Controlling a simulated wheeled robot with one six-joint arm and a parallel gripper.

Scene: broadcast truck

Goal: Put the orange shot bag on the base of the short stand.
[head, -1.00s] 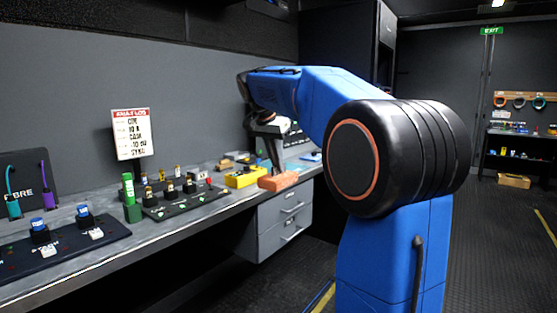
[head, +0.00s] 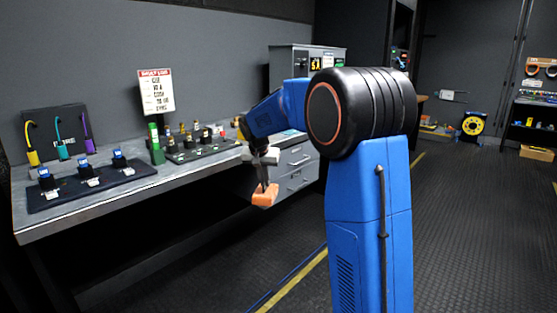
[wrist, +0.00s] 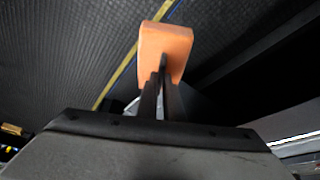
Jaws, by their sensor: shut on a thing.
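The orange shot bag (head: 264,197) hangs from my gripper (head: 265,183), off the front edge of the desk and above the dark floor. In the wrist view the orange shot bag (wrist: 165,45) shows as a plain block with the fingers (wrist: 162,70) shut on it. Part of the bag is hidden behind the fingers. I cannot make out the short stand or its base in either view.
The desk (head: 190,180) runs along the left wall and carries a panel with blue-topped parts (head: 85,180), a green cylinder (head: 155,145) and a black control panel (head: 195,148). Grey drawers (head: 297,170) stand close behind the bag. The floor (head: 450,230) at right is clear.

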